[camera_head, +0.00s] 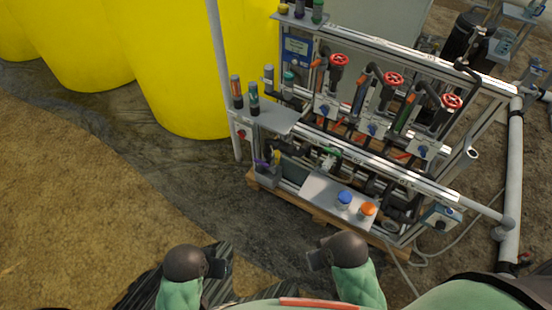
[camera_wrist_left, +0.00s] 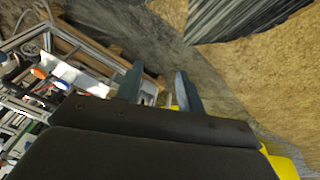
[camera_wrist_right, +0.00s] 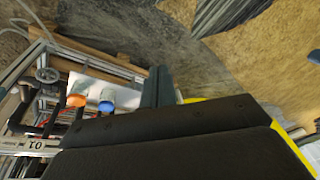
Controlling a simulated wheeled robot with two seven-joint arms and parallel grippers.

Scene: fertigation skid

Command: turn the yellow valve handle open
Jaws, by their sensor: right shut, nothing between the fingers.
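I cannot clearly make out a yellow valve handle. A small yellowish part (camera_head: 277,157) shows low on the left of the skid in the head view, too small to identify. The skid (camera_head: 375,160) is a metal frame with pipes and red handwheels (camera_head: 339,60). My left gripper (camera_head: 223,268) is in front of the skid, low in the head view. Its two fingers stand apart and empty in the left wrist view (camera_wrist_left: 158,90). My right gripper (camera_head: 316,260) is also short of the skid. Its fingers are together and empty in the right wrist view (camera_wrist_right: 157,86).
Large yellow tanks (camera_head: 190,70) stand behind at the left. A white shelf with a blue-capped jar (camera_head: 344,198) and an orange-capped jar (camera_head: 367,209) is at the skid's front. A wooden pallet (camera_head: 275,189) lies under it. Bare ground at the left is clear.

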